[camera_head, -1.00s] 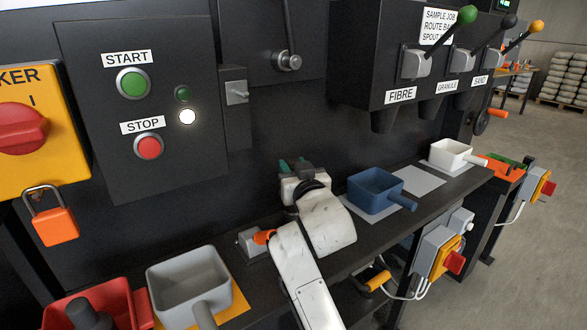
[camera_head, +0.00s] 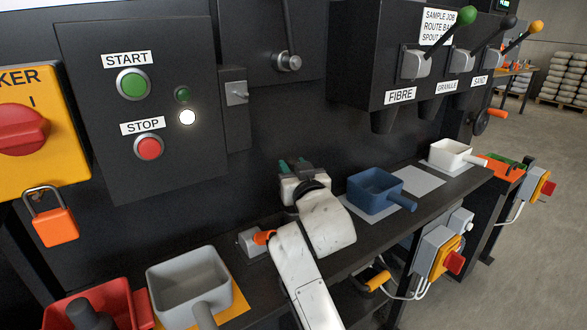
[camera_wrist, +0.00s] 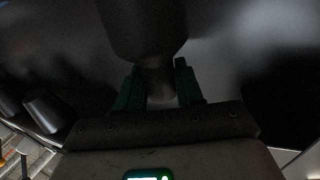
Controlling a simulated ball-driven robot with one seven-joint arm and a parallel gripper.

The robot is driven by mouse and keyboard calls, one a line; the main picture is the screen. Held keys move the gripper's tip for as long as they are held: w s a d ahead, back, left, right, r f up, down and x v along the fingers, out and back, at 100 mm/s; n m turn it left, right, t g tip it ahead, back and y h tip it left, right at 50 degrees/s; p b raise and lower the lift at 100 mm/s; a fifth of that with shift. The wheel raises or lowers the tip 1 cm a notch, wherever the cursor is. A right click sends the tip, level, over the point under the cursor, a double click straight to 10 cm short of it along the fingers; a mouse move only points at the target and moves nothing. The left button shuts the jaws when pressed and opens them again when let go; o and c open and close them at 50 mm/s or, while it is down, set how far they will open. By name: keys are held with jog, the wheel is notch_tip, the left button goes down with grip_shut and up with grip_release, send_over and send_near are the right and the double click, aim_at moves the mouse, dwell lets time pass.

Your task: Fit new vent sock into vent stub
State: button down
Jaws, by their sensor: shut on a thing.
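My gripper (camera_head: 297,165) is past the ledge in the head view, close to the dark machine front, with its green fingertips up. In the wrist view my gripper (camera_wrist: 157,92) is shut on a dark, rounded piece that looks like the vent sock (camera_wrist: 145,32). Its wide part stands beyond the fingers and its narrower neck lies between them. The head view hides the held piece behind my gripper and wrist. I cannot make out the vent stub, and I cannot tell whether the sock touches it.
On the ledge stand a grey scoop (camera_head: 188,283), a blue scoop (camera_head: 375,189) and a white scoop (camera_head: 450,155). A red container (camera_head: 120,300) is at lower left. The START/STOP panel (camera_head: 140,110) is left of my gripper. Spouts and levers hang at upper right.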

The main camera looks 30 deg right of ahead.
jog(key=shift+f+b, duration=2.65)
jog(key=shift+f, duration=0.8)
jog(key=c, duration=0.6)
grip_release()
jog(key=shift+c, duration=0.2)
jog(key=v, duration=1.1)
